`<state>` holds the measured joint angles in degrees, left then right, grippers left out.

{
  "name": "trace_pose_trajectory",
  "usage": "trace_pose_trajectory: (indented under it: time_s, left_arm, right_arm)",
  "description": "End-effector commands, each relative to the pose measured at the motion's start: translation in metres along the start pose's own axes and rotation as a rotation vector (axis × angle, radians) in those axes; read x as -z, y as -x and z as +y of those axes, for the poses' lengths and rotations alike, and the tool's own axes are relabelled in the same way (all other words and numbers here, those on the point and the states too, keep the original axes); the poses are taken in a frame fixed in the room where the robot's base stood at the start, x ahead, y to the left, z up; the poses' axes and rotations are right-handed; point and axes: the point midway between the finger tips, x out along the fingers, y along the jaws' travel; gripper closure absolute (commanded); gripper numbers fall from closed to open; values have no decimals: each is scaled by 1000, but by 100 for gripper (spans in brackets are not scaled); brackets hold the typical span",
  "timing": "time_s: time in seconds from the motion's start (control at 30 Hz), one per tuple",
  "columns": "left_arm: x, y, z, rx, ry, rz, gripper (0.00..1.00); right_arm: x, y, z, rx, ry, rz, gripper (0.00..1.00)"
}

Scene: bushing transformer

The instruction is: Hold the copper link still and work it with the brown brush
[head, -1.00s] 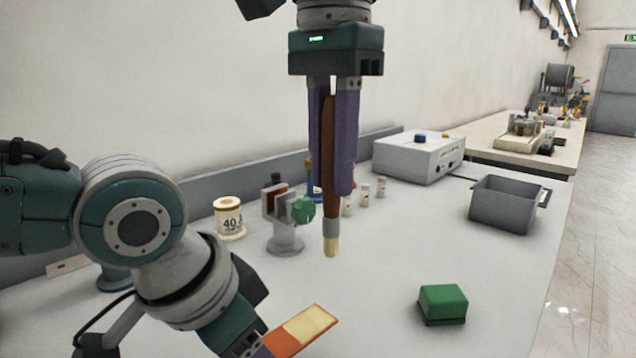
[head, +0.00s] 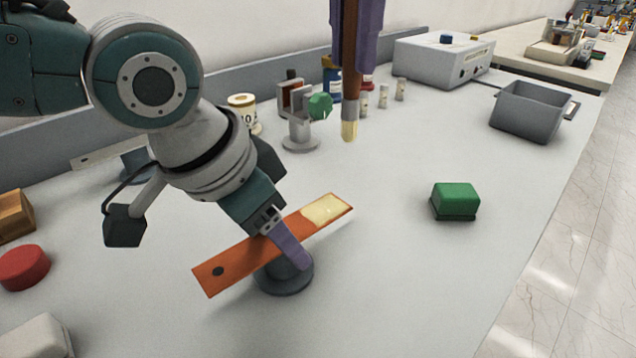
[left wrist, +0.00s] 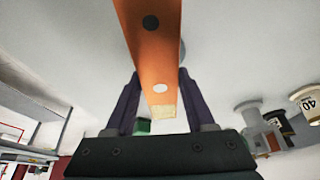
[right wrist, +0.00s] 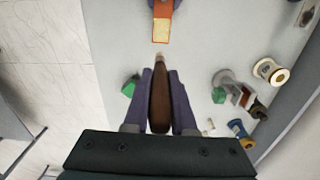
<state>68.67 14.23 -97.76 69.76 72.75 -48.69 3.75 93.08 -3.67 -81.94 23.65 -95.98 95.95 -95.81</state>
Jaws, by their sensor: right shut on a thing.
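The copper link (head: 232,264) is a flat orange bar with a dark hole at its near end and a pale patch (head: 327,209) at its far end. It lies over a dark round stand (head: 285,282). My left gripper (head: 281,240) straddles the link's middle; in the left wrist view the link (left wrist: 155,65) runs between its fingers, but whether they press on it is unclear. My right gripper (right wrist: 160,78) is shut on the brown brush (right wrist: 160,105). The brush (head: 348,65) hangs upright, pale bristles down, above and beyond the patch, apart from the link.
A green block (head: 455,201) sits right of the link. A grey clamp stand (head: 299,128), a spool (head: 243,112) and small bottles stand behind. A grey bin (head: 530,112) and a white box (head: 440,62) are farther back. A red disc (head: 23,267) lies at left.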

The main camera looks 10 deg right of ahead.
Motion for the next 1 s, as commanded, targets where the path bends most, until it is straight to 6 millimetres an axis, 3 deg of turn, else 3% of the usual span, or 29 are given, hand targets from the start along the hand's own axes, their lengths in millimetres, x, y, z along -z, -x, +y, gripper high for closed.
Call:
trace_pose_trajectory:
  time_s: [0.03, 0.3, 0.67, 0.77, 1.0]
  left_arm:
    - [0, 0, 0, 0, 0, 0, 40]
    - [0, 0, 0, 0, 0, 0, 11]
    - [0, 6, 0, 0, 0, 2, 11]
    - [0, 18, -1, -1, 0, 1, 11]
    - [0, 69, -1, 2, -1, 4, 11]
  right_arm:
    - [0, 0, 0, 0, 0, 0, 100]
    - [0, 0, 0, 0, 0, 0, 100]
    - [0, 0, 0, 0, 0, 0, 100]
    - [0, 0, 0, 0, 0, 0, 100]
    - [0, 0, 0, 0, 0, 0, 100]
